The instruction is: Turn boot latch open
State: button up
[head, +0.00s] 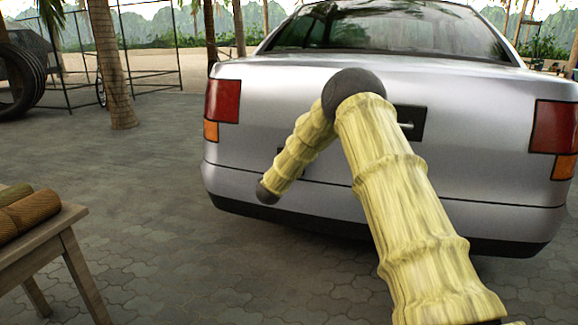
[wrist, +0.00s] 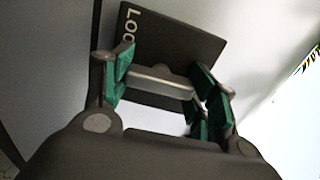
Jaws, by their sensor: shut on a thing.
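The boot latch shows in the wrist view as a silver bar handle (wrist: 150,82) in front of a dark square plate (wrist: 180,45) with pale letters on it. My gripper (wrist: 163,88) has its green-padded fingers at the two ends of the bar and is shut on it. The bar lies nearly level, tilted a little down to the right in this view. In the head view the dark plate (head: 414,121) sits on the silver car's boot (head: 270,105), partly hidden behind my arm. My gripper is hidden in the head view.
A wooden table (head: 45,235) with brown rolls (head: 30,212) stands at the lower left. A palm trunk (head: 108,70) and dark tyres (head: 20,80) are farther back left. The paved ground between table and car is clear.

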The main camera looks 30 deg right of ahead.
jog(key=shift+m, duration=0.3)
jog(key=o, duration=1)
jog(key=shift+f, duration=0.1)
jog(key=shift+a, duration=0.1)
jog(key=v, duration=1.1)
jog(key=shift+s+a, duration=0.25)
jog(key=shift+s, duration=0.1)
